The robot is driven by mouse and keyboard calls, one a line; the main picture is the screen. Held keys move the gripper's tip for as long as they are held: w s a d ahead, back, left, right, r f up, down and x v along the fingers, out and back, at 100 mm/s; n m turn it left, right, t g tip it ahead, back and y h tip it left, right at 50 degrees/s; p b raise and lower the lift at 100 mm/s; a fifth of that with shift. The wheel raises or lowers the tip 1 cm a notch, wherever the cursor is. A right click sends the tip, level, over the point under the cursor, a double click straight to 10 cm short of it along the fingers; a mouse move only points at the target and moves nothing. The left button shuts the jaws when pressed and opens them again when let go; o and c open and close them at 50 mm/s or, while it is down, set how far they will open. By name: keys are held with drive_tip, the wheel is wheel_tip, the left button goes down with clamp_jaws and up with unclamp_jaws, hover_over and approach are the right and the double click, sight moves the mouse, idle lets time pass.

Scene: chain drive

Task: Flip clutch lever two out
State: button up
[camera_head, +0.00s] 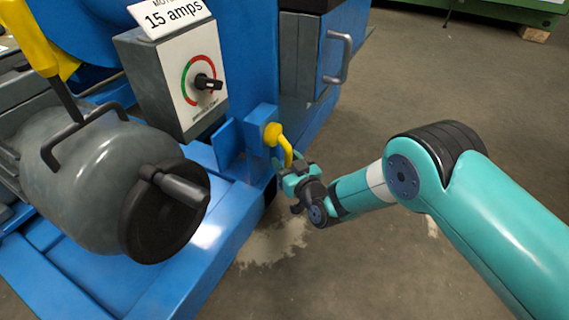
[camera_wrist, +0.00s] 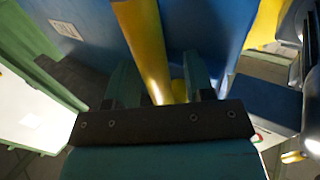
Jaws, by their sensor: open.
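A yellow bent lever (camera_head: 281,142) sits on a blue bracket on the side of the blue machine in the head view. No label shows, so I cannot tell which number it carries. My gripper (camera_head: 288,172) is at its lower end. In the wrist view the yellow lever (camera_wrist: 146,42) runs down between the two fingers of my open gripper (camera_wrist: 160,72). I cannot tell whether either finger touches it. The lever's lower end is partly hidden by the gripper.
A grey box with a dial (camera_head: 203,82) and a "15 amps" sign stands left of the lever. A grey drum with a black handwheel (camera_head: 150,215) is at lower left. A second yellow-gripped lever (camera_head: 30,38) is at upper left. Open floor (camera_head: 440,95) lies right.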

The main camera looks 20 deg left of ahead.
drive_tip(key=shift+w+a, duration=0.5)
clamp_jaws()
